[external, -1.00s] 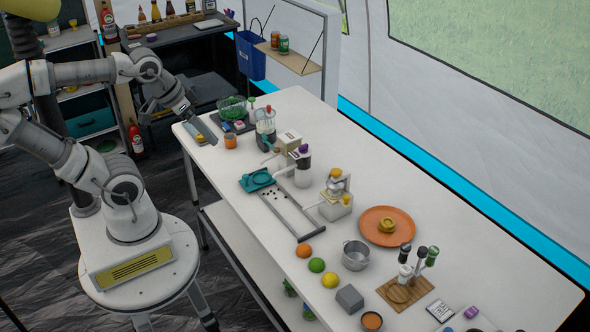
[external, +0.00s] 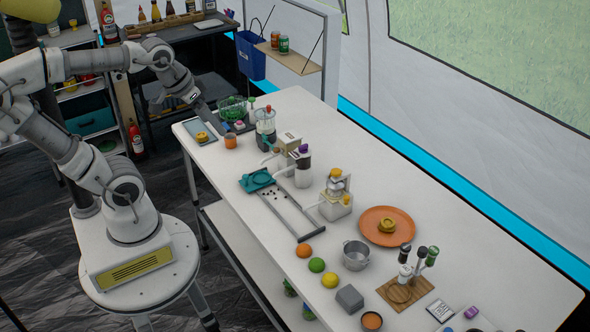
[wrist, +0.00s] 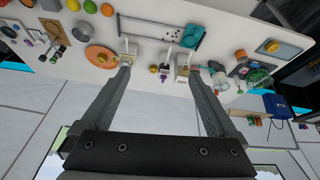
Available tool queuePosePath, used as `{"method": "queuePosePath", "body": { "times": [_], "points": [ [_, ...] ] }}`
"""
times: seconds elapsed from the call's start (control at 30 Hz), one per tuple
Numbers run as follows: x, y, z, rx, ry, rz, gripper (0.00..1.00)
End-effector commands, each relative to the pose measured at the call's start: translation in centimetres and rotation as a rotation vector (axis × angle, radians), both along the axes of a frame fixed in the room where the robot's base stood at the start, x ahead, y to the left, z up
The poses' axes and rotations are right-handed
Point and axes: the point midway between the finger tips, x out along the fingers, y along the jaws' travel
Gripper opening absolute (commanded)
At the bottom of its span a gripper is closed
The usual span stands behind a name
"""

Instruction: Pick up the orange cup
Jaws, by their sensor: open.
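The orange cup (external: 230,141) stands upright on the white table near its far left end. It also shows in the wrist view (wrist: 241,56), right of the fingers, at the table's upper right part. My gripper (external: 206,115) is above the table's far left corner, up and to the left of the cup in the external view. In the wrist view my gripper (wrist: 158,72) has its two fingers wide apart with nothing held between them. The gripper does not touch the cup.
A grey tray with a yellow item (external: 202,134) lies left of the cup. A green-filled glass bowl (external: 233,108) and a blender (external: 265,128) stand close behind and right of it. A teal-ended rack (external: 257,180) and an orange plate (external: 372,226) are further along.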

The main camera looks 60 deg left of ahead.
Motion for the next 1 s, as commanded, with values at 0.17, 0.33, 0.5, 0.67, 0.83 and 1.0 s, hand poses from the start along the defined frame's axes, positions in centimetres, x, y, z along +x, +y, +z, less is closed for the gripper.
{"method": "queuePosePath", "body": {
  "times": [0.17,0.33,0.5,0.67,0.83,1.0],
  "points": [
    [5.0,3.5,0.4,-0.050,0.055,0.181,0.94],
    [9.6,7.6,-0.1,-0.091,0.096,0.354,0.94],
    [13.7,12.6,-1.8,-0.126,0.136,0.530,0.94],
    [17.0,18.0,-4.4,-0.153,0.170,0.698,0.94],
    [19.5,24.1,-8.3,-0.173,0.206,0.870,0.94],
    [20.9,30.3,-13.0,-0.187,0.238,1.038,0.94]
  ]
}}
